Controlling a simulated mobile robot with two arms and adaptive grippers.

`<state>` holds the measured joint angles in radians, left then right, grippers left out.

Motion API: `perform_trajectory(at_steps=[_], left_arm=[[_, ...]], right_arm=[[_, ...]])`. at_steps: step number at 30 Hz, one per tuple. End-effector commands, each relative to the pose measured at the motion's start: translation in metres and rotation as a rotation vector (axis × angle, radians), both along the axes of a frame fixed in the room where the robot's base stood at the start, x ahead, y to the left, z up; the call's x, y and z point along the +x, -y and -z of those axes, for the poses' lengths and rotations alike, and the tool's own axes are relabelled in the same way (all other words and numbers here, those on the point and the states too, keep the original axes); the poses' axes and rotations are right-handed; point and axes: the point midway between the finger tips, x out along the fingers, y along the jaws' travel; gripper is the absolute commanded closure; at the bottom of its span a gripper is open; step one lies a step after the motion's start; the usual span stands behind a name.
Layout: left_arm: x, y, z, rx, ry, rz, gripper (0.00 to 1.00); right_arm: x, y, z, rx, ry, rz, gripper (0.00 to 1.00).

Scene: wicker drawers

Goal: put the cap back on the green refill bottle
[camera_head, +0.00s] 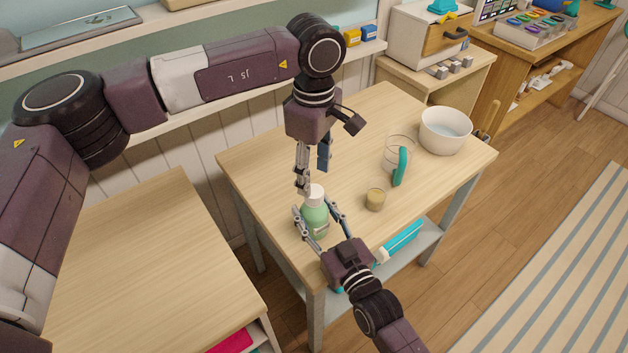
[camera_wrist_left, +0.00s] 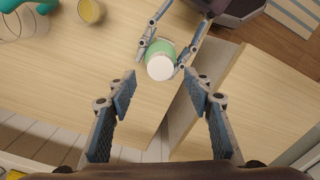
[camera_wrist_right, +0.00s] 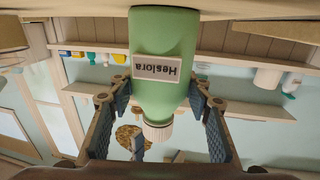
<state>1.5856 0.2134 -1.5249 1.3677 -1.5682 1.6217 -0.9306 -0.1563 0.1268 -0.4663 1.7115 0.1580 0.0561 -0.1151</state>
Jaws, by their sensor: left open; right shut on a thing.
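The green refill bottle (camera_head: 314,216) stands upright near the table's front left corner. Its label reads "Heslora" in the right wrist view (camera_wrist_right: 165,50). The white ribbed cap (camera_head: 314,193) sits on the bottle's top; it also shows from above in the left wrist view (camera_wrist_left: 160,68). I cannot tell how tightly it sits. My right gripper (camera_wrist_right: 160,90) is shut on the bottle's sides, one finger on each side. My left gripper (camera_wrist_left: 160,90) is open and empty, fingers pointing down, just above and beside the cap.
A small yellowish cup (camera_head: 375,200) stands to the bottle's right. Beyond it are a clear glass (camera_head: 394,145), a teal object (camera_head: 400,167) and a white bowl (camera_head: 445,131). The wooden table (camera_head: 260,165) is bare at the back left. Another table (camera_head: 150,270) stands to the left.

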Motion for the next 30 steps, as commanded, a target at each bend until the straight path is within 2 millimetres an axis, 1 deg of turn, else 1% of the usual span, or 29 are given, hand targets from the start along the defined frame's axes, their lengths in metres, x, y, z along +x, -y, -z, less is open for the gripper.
perform_trajectory(at_steps=[10,14,17,24,30], left_arm=[[-0.001,0.0,-0.002,0.0,-0.001,-0.007,0.55],[0.0,0.0,-0.004,0.0,-0.001,-0.08,0.55],[0.0,0.0,-0.007,-0.001,-0.001,-0.204,0.55],[0.0,0.0,-0.017,-0.002,0.0,-0.628,0.55],[-0.001,0.0,-0.024,-0.002,-0.001,-0.936,0.55]], right_arm=[[0.0,0.0,0.001,0.0,-0.001,0.0,1.0],[0.0,0.0,0.001,0.0,-0.001,0.0,1.0],[0.0,0.0,0.001,0.0,-0.001,0.0,1.0],[0.0,0.0,0.0,0.0,-0.001,0.0,1.0],[0.0,0.0,0.0,0.0,-0.001,0.0,1.0]])
